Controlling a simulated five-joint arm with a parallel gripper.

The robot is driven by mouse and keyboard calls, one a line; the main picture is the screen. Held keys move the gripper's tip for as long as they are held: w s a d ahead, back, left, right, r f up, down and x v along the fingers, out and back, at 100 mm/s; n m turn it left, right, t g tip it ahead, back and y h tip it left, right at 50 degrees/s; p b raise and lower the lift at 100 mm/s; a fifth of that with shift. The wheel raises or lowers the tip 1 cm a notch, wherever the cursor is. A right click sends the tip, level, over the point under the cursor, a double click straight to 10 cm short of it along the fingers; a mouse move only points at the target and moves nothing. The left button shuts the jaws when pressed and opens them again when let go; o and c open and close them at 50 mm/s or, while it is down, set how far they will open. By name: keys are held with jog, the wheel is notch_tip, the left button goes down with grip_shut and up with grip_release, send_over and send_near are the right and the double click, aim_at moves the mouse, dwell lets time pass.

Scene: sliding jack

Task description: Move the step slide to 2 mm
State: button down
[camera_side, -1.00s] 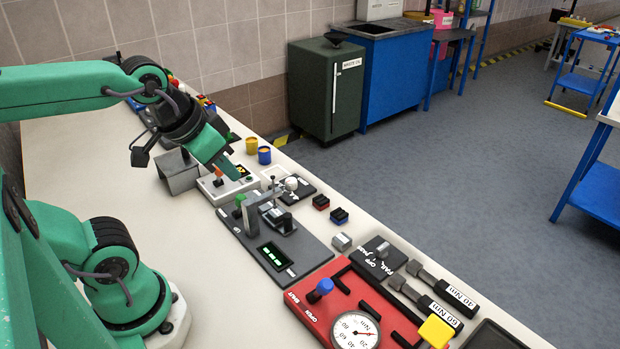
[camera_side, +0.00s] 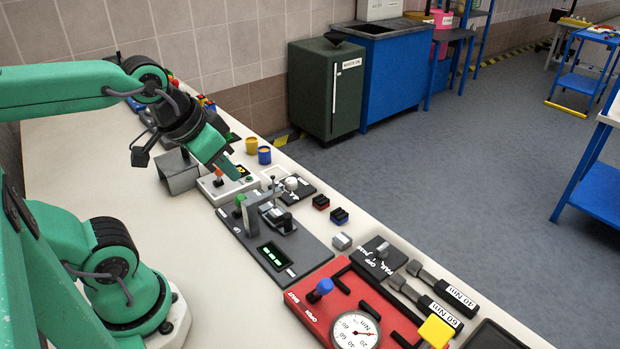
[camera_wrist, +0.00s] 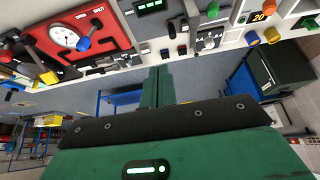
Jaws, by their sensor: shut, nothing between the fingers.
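My gripper (camera_side: 237,177) is shut and empty, above and behind the plate, close to the white box. In the wrist view its green fingers (camera_wrist: 156,72) lie together, pointing up at the bench. I cannot tell its exact height.
A white box (camera_side: 222,187) with an orange lever stands behind the plate. A red panel (camera_side: 330,310) with a dial and blue knob lies in front. The bench is clear at left.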

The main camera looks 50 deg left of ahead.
dwell(0.3)
jog(key=c, duration=1.6)
grip_release()
jog(key=shift+w, duration=0.1)
jog(key=shift+o, duration=0.2)
jog(key=n+g, duration=0.5)
jog(key=n, duration=0.2)
send_over(287, 215)
notch_tip(287, 215, down, 13)
jog(key=shift+f, duration=0.15)
jog(key=shift+w+f+n+g, duration=0.15)
jog(key=shift+f+n+g, duration=0.15)
jog(key=shift+n, duration=0.1)
jog(key=shift+f, duration=0.1)
jog(key=shift+f, duration=3.8)
